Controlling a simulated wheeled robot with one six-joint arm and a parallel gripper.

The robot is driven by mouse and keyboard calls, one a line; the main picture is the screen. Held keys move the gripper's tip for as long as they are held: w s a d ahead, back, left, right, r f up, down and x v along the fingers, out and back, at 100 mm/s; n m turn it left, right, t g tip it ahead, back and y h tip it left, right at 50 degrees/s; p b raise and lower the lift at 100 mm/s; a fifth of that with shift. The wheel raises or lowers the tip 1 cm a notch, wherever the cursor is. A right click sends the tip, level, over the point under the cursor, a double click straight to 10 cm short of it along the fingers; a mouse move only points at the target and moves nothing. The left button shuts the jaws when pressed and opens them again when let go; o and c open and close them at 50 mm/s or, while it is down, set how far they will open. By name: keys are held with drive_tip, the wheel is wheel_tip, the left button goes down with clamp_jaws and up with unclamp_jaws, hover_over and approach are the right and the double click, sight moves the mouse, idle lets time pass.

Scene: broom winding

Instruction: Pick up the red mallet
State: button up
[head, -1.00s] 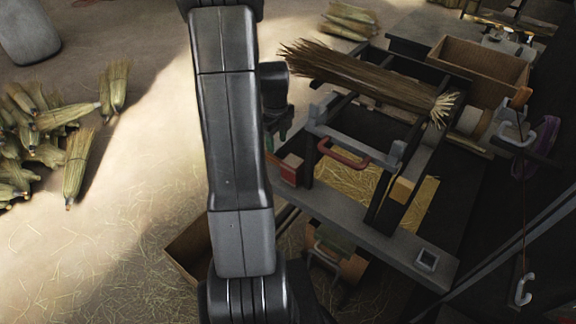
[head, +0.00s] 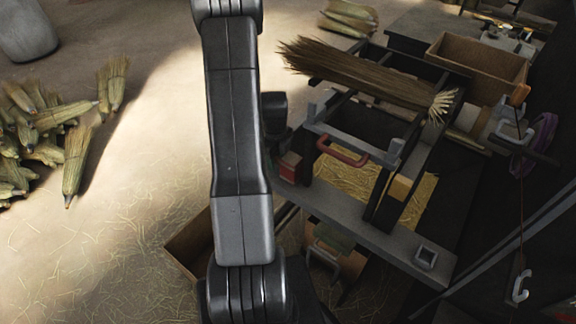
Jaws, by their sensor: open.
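A small red block (head: 289,164) with a dark lower part sits at the left end of the grey bench (head: 380,243), just right of my arm. It may be the red mallet's head, but I see no clear handle and cannot be sure. My arm crosses the head view from bottom to top, left of the bench. A dark part of my wrist shows behind it, left of the bench. My gripper's fingers do not show; they are hidden behind the arm or out of the picture.
A broom bundle (head: 365,75) lies across the bench's frame, above a red bar handle (head: 342,153). A wooden box (head: 480,68) stands at the back right. Several straw bundles (head: 45,125) lie on the floor at left. The floor between them and my arm holds only loose straw.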

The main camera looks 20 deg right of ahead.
sight(277, 156)
clamp_jaws()
drive_tip(key=shift+r, duration=0.15)
wheel_tip(277, 156, up, 17)
drive_tip(key=s+a+b, duration=0.1)
drive_tip(key=s+a, duration=1)
drive_tip(key=a, duration=0.3)
drive_tip(key=shift+a+r, duration=0.15)
drive_tip(key=shift+r, duration=0.25)
drive_tip(key=c, duration=0.7)
unclamp_jaws()
clamp_jaws()
